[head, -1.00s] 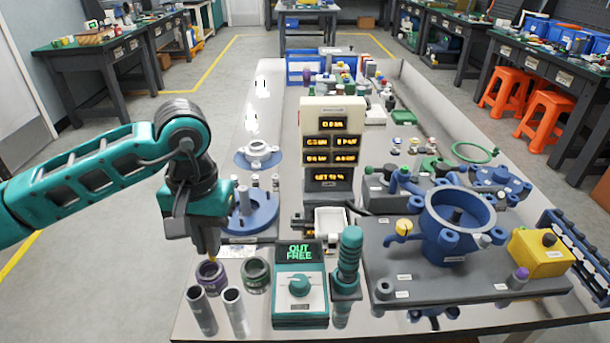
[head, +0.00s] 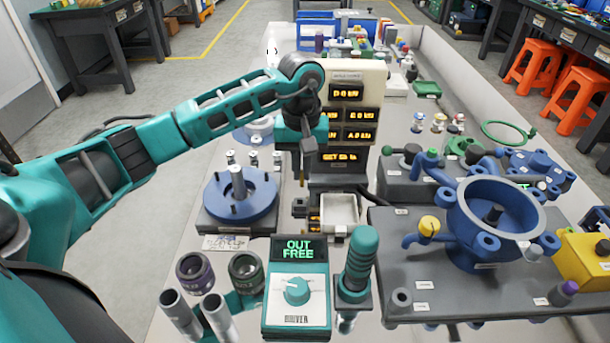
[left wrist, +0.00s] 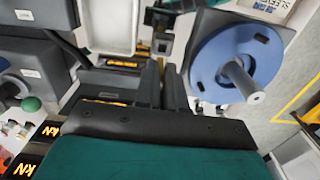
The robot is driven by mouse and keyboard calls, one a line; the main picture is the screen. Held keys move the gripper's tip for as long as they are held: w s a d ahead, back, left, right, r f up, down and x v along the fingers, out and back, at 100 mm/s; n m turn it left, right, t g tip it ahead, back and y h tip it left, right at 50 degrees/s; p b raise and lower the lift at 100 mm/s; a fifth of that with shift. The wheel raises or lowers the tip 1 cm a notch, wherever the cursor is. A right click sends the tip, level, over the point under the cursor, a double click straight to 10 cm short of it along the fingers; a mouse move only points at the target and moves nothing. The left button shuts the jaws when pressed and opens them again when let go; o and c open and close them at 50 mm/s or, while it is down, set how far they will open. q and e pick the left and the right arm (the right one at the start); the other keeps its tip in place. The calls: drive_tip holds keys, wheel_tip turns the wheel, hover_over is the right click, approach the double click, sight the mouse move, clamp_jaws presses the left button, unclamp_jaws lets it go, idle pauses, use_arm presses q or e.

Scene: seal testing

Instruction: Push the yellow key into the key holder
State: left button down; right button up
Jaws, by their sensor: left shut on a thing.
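My left gripper (head: 303,160) hangs fingers-down in front of the lower part of the display tower. It is shut on the yellow key (head: 302,181), of which only a thin yellowish end shows below the fingers. A small dark block (head: 299,207), which looks like the key holder, stands just below, left of a white tray. I cannot tell whether key and block touch. My right gripper is in neither view.
The display tower (head: 356,95) stands close behind the gripper. The white tray (head: 339,213) is right of the dark block. A blue round fixture (head: 257,197) is to the left. A teal meter (head: 297,291) and a teal-handled tool (head: 358,262) stand in front.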

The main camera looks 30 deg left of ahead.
use_arm(q)
drive_tip(key=shift+a+f+b, duration=0.2)
drive_tip(key=shift+f+b, duration=0.1)
drive_tip(key=shift+f, duration=0.25)
drive_tip(key=shift+a+f+b, duration=0.15)
drive_tip(key=shift+f+b, duration=0.15)
drive_tip(key=shift+f, duration=0.25)
drive_tip(key=shift+f+b, duration=0.5)
drive_tip(key=shift+f, duration=0.7)
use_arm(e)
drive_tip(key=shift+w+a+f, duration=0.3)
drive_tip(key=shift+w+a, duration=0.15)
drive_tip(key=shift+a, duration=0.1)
use_arm(q)
drive_tip(key=shift+f+b, duration=0.15)
drive_tip(key=shift+b, duration=0.2)
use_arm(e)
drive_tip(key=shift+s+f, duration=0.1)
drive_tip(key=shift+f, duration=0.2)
use_arm(q)
drive_tip(key=shift+f+b, duration=0.8)
drive_tip(key=shift+f, duration=0.05)
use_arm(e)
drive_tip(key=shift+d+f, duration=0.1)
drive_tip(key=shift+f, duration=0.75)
